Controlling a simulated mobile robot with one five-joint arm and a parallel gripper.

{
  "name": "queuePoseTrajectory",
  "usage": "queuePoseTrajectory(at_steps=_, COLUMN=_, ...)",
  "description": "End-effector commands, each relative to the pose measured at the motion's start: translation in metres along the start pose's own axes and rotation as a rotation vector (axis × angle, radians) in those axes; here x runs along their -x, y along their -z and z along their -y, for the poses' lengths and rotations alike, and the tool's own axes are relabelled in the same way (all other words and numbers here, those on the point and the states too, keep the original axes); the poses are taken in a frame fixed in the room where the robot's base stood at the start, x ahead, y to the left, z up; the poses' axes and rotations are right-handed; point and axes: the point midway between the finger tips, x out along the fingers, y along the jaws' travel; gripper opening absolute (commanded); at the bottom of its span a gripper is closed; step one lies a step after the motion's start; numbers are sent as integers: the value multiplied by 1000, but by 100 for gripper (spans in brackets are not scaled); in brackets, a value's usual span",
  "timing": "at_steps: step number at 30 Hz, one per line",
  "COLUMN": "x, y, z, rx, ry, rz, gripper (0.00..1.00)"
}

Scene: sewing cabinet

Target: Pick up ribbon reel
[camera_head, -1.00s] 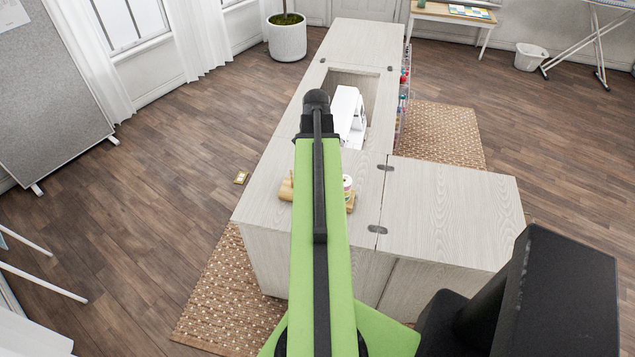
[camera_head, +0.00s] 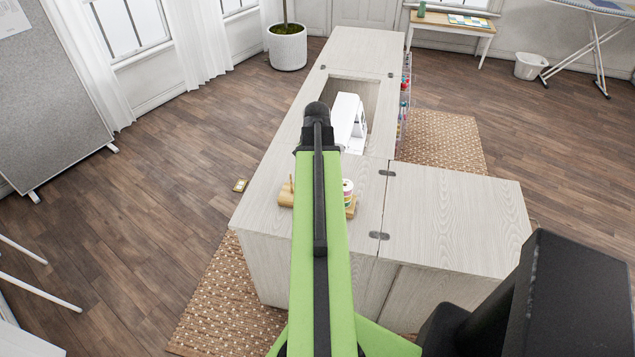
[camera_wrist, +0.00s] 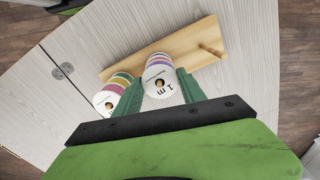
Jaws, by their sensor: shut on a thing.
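In the wrist view my gripper (camera_wrist: 161,92) has its two green fingers shut on a ribbon reel (camera_wrist: 158,72), a round roll with coloured bands and a white end face marked "1 m". A second banded reel stack (camera_wrist: 113,92) with a white end stands just outside the left finger. The wooden stand (camera_wrist: 190,50) with a bare peg at its right lies behind the held reel. I cannot tell whether the held reel is clear of the stand. In the head view my green arm hides the gripper; a banded reel (camera_head: 347,187) shows right of it above the stand (camera_head: 352,207).
The pale cabinet top (camera_head: 425,205) is clear at the right, with hinges along its joint. A white sewing machine (camera_head: 346,118) sits in the recess further back. A small yellowish item (camera_head: 240,185) lies on the floor to the left.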

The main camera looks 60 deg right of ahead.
Motion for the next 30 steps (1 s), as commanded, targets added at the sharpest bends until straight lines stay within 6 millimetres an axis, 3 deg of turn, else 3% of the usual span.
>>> queuePoseTrajectory(at_steps=8, x=8, y=0, z=0, rx=0, ry=0, rz=0, gripper=9)
queuePoseTrajectory(at_steps=17, x=53, y=0, z=-1, rx=-1, ry=0, rz=0, gripper=9)
queuePoseTrajectory(at_steps=24, x=84, y=8, z=-60, rx=-6, ry=0, rz=0, gripper=9)
queuePoseTrajectory(at_steps=30, x=105, y=15, z=-99, rx=-3, ry=0, rz=0, gripper=9)
